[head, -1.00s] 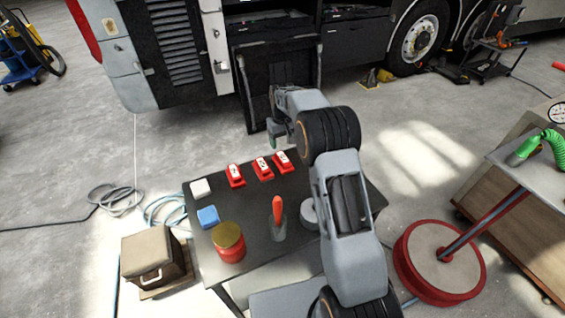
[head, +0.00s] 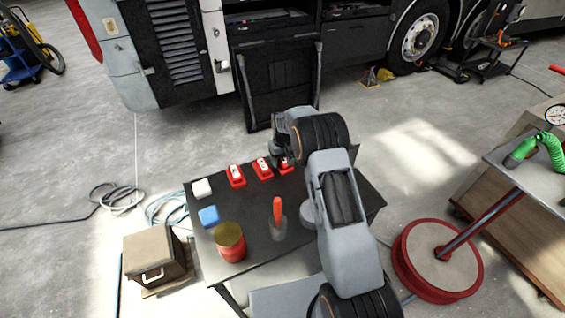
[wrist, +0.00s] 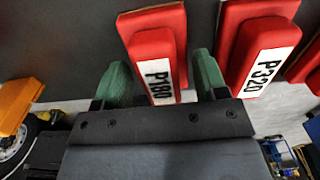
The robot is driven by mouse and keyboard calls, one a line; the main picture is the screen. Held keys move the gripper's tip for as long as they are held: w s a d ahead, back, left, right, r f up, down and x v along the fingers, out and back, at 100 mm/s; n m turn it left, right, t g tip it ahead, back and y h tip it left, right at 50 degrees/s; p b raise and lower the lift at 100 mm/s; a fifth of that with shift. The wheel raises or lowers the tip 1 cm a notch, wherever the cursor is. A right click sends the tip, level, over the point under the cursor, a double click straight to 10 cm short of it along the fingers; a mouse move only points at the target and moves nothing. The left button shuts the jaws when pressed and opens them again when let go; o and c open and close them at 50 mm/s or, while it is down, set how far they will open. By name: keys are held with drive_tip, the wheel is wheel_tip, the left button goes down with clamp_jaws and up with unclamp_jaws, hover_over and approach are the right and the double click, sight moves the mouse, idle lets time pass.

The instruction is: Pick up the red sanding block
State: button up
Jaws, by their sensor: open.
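Three red sanding blocks with white labels stand in a row on the dark table. In the head view they are the left one (head: 236,176), the middle one (head: 263,169) and the right one (head: 286,168), partly hidden by my gripper (head: 279,158). In the wrist view the block marked P180 (wrist: 155,48) lies between the two green fingers of my open gripper (wrist: 160,72), with a gap on each side. The block marked P320 (wrist: 262,55) is just right of the right finger. I cannot tell how far the fingers are above the table.
The table (head: 250,205) also holds a white block (head: 202,187), a blue block (head: 208,216), a red can with a yellowish lid (head: 231,243) and a red-handled tool in a grey holder (head: 278,218). A third red block (wrist: 306,68) is at the wrist view's right edge.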

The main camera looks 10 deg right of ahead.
drive_tip(key=c, duration=0.6)
drive_tip(key=shift+c, duration=0.4)
drive_tip(key=shift+r, duration=0.15)
drive_tip(key=shift+r, duration=0.2)
wheel_tip(320, 180, up, 2)
drive_tip(key=shift+w+r+b, duration=0.1)
drive_tip(key=shift+b, duration=0.5)
drive_tip(key=s+a+r+b, duration=0.2)
drive_tip(key=s+a+r, duration=0.6)
drive_tip(key=s+r, duration=0.2)
drive_tip(key=shift+s+a+b, duration=0.3)
drive_tip(key=shift+s+a, duration=0.05)
drive_tip(key=shift+s, duration=0.25)
drive_tip(key=shift+r, duration=0.1)
